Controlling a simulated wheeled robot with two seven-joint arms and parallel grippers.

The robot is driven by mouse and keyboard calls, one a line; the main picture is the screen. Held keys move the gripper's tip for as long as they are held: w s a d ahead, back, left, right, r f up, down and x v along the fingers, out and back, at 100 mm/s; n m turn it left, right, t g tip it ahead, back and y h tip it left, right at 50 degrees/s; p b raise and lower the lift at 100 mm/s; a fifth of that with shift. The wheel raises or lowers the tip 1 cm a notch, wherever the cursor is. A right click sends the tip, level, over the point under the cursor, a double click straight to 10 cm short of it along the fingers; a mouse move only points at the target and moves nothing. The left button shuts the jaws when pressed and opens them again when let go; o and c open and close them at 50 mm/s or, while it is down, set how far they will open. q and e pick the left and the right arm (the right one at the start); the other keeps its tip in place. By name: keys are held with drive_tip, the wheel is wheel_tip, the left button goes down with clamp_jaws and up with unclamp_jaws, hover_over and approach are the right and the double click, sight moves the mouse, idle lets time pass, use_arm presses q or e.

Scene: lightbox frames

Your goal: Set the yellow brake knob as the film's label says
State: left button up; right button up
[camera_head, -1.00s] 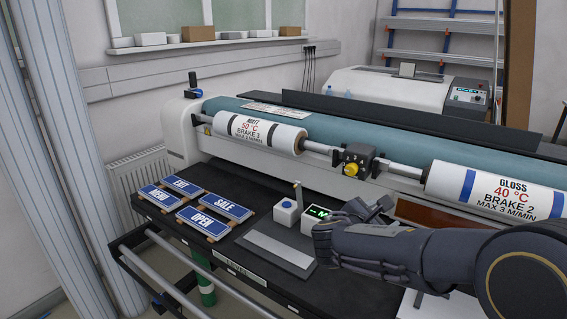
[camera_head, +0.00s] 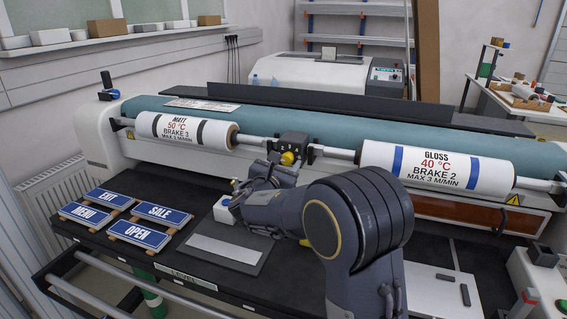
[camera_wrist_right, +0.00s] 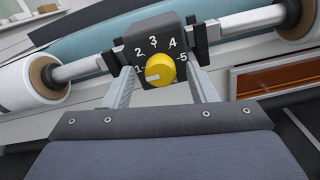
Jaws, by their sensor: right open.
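The yellow brake knob (camera_head: 288,158) sits on a black block (camera_head: 292,143) on the shaft between two film rolls. In the wrist view the knob (camera_wrist_right: 160,69) has a dial numbered 1 to 5 around it; its pale mark lies at lower left, near 1. The left roll (camera_head: 186,130) reads MATT, 50 °C, BRAKE 3. The right roll (camera_head: 437,168) reads GLOSS, 40 °C, BRAKE 2. My right gripper (camera_head: 275,172) is open before the knob; in the wrist view its fingers (camera_wrist_right: 164,76) stand on either side of it, with gaps. My left gripper is out of view.
Blue signs EXIT, MENU, SALE and OPEN (camera_head: 138,235) lie at the left of the black table. A white-and-blue block (camera_head: 224,210) and a grey plate (camera_head: 222,250) are near my right arm. A control box (camera_head: 545,275) stands at right.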

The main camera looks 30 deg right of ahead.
drive_tip(key=c, duration=1)
drive_tip(key=shift+o, duration=0.2)
drive_tip(key=shift+f+m+b, duration=0.2)
drive_tip(key=shift+m+b, duration=0.3)
drive_tip(key=shift+b, duration=0.45)
drive_tip(key=m+b, duration=0.6)
drive_tip(key=b, duration=0.2)
drive_tip(key=shift+b, duration=0.4)
drive_tip(key=shift+r+m+b, duration=0.15)
drive_tip(key=shift+m+b, duration=0.75)
drive_tip(key=shift+b, duration=0.25)
drive_tip(key=o, duration=1)
drive_tip(key=shift+c, duration=0.2)
